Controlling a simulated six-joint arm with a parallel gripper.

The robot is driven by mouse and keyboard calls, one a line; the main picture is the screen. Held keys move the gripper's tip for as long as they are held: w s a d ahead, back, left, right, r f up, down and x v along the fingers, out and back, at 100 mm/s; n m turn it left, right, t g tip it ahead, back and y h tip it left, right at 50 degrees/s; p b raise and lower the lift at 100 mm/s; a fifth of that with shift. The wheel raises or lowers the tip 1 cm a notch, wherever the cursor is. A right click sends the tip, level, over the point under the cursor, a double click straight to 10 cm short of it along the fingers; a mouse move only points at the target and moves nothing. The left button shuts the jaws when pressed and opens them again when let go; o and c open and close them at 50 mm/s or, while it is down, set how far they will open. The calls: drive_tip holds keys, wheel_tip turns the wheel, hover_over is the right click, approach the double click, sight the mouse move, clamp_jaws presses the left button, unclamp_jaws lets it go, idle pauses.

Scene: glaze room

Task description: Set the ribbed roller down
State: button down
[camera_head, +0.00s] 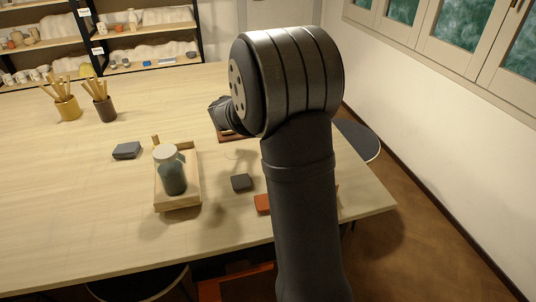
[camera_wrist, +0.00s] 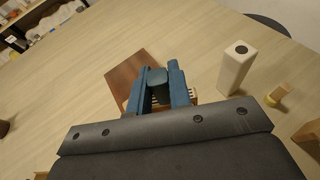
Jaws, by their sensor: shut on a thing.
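My gripper (camera_wrist: 159,72) shows in the wrist view with two blue fingers closed on the ribbed roller (camera_wrist: 193,97). Pale ribbed parts of the roller show beside the fingers, and a dark teal piece sits between them. The rest of the roller is hidden by the fingers and my wrist. A reddish-brown board (camera_wrist: 134,73) lies on the table just beyond and below the fingers; I cannot tell whether the roller touches it. In the head view the board (camera_head: 232,137) is partly covered by my arm, and the roller and fingers are hidden.
A white block with a dark hole (camera_wrist: 236,68) and a small yellow-topped piece (camera_wrist: 278,95) stand to the right. A wooden tray (camera_head: 190,196) holds a glass jar (camera_head: 171,172). Dark blocks (camera_head: 126,150) and an orange block (camera_head: 262,203) lie near.

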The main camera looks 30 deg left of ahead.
drive_tip(key=s+d+m+t+h, duration=0.2)
drive_tip(key=d+m+h, duration=0.15)
drive_tip(key=d, duration=0.55)
drive_tip(key=shift+h, duration=0.55)
drive_tip(key=shift+s+d+f, duration=0.1)
drive_tip(key=shift+d+f, duration=0.1)
drive_tip(key=shift+f, duration=1.4)
drive_tip(key=shift+d+f, duration=0.2)
drive_tip(key=shift+f, duration=1.4)
drive_tip(key=shift+s+d+f, duration=0.1)
drive_tip(key=shift+d+f, duration=0.1)
drive_tip(key=shift+f, duration=1.4)
